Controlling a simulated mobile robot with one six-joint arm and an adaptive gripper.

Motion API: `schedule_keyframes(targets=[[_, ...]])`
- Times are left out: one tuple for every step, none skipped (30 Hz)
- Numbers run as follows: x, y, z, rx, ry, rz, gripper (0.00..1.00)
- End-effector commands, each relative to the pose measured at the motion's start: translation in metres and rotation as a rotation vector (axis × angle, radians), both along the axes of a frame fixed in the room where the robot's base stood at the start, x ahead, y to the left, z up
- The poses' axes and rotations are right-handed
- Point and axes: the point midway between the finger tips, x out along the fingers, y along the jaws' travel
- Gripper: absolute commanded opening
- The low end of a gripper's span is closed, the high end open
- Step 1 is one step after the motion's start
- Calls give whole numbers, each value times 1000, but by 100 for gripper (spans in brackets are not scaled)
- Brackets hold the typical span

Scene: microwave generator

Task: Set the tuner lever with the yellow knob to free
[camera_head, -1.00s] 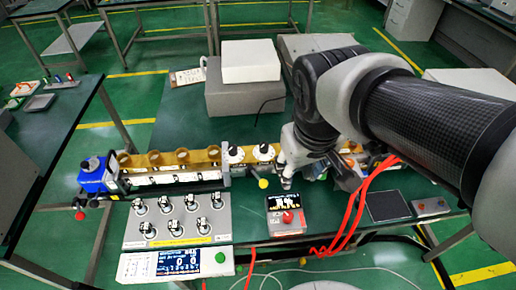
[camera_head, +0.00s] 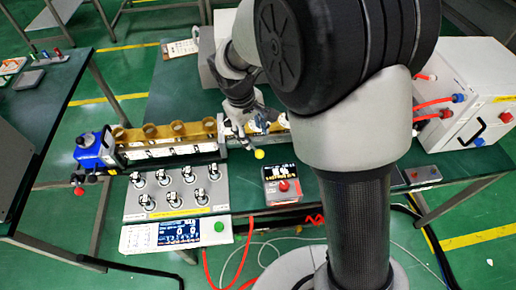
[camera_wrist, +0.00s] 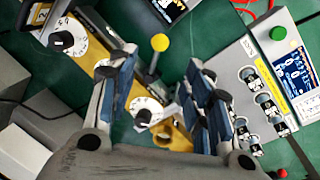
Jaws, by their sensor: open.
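The tuner lever's yellow knob (camera_head: 259,154) stands at the front edge of the waveguide bench, left of the small display box. In the wrist view the yellow knob (camera_wrist: 160,42) sits on a thin rod. It appears in the gap between my fingertips, toward the top of the picture, with no visible contact. My gripper (camera_head: 241,127) is just behind and left of the knob in the head view. In the wrist view my gripper (camera_wrist: 160,78) is open and empty, its blue-padded fingers wide apart. The lever's lower end and any position marks are not clear.
White dials (camera_wrist: 147,112) lie close below the knob in the wrist view. A grey switch panel (camera_head: 178,193) and a white meter with a green button (camera_head: 219,227) stand at front left. A display box with a red button (camera_head: 283,185) is right of the knob.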

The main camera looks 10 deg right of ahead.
Motion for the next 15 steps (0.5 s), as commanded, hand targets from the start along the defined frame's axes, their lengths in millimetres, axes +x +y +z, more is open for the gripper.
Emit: schedule_keyframes(targets=[[0,-3,-16,-2,4,-2,46],[1,-4,-22,-1,4,-2,46],[2,-6,-31,-2,5,-1,46],[2,-7,-38,-2,5,-1,46],[3,-8,-44,-2,5,-1,46],[4,-9,-53,-2,5,-1,46],[5,-10,-59,-2,5,-1,46],[5,-11,-65,-1,4,-2,46],[6,-12,-73,-1,5,-2,46],[7,-13,-79,-1,4,-2,46],[8,-14,-84,-1,4,-2,46],[8,-15,-91,-1,4,-2,46],[9,-16,-96,-1,4,-2,46],[10,-17,-100,-1,3,-2,46],[10,-18,-105,-2,2,-2,46]])
